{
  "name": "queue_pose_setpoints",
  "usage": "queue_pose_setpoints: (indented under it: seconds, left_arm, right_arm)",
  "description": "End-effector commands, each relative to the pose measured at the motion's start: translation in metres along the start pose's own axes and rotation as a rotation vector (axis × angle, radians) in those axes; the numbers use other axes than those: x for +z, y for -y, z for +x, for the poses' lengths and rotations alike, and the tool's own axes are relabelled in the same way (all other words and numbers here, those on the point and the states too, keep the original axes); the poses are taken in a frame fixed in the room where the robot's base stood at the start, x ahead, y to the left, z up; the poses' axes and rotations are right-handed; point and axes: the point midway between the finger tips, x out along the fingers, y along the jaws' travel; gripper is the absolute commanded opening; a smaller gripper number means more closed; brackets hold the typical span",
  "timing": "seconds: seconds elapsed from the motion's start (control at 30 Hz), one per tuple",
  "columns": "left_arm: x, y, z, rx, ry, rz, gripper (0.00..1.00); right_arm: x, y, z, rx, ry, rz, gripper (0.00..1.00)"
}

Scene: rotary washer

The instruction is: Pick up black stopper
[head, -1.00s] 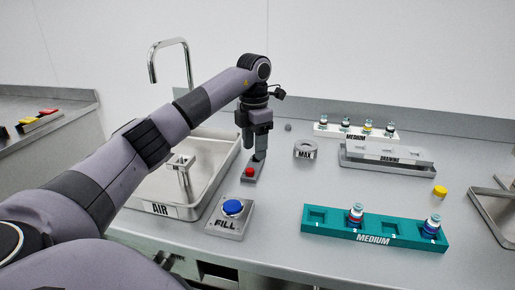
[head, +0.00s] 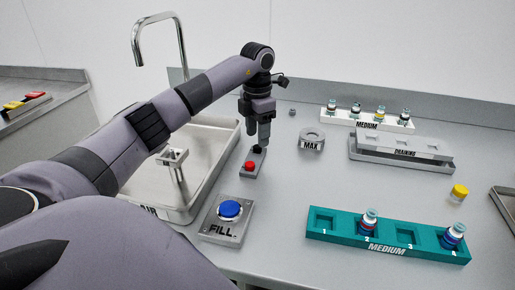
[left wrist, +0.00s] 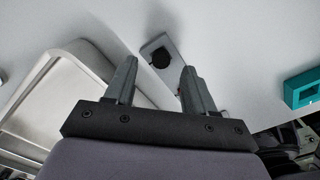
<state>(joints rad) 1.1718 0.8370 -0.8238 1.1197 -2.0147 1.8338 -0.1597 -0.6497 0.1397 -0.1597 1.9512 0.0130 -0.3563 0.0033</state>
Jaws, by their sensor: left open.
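The black stopper (head: 258,149) is small and dark, at the far end of a narrow grey holder (head: 246,174); a red piece (head: 250,166) sits at the near end. A finger partly hides the stopper's far side in the head view. My right gripper is not in view.
A metal sink (head: 211,188) lies left of the holder. A blue FILL button (head: 229,209) stands in front. The MAX ring (head: 312,139), a teal MEDIUM rack (head: 336,241) with vials, and a draining rack (head: 384,155) stand right. Bare counter lies between.

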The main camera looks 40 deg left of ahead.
Motion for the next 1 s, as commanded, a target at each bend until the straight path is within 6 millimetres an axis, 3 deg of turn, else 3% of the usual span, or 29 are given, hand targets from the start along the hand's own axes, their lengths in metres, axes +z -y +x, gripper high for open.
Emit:
queue_pose_setpoints:
  seconds: [0.2, 0.5, 0.67, 1.0]
  left_arm:
    - [-0.002, 0.002, 0.028, 0.0, -0.001, -0.001, 0.54]
    - [-0.001, 0.002, 0.032, 0.001, 0.0, -0.001, 0.54]
    - [-0.001, 0.002, 0.032, 0.0, 0.0, -0.001, 0.02]
    - [-0.001, 0.002, 0.032, 0.0, 0.001, -0.001, 0.0]
  right_arm:
    - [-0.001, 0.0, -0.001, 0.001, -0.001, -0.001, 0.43]
    - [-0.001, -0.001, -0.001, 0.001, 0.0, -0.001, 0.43]
    - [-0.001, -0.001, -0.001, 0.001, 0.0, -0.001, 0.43]
    - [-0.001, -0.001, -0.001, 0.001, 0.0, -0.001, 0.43]
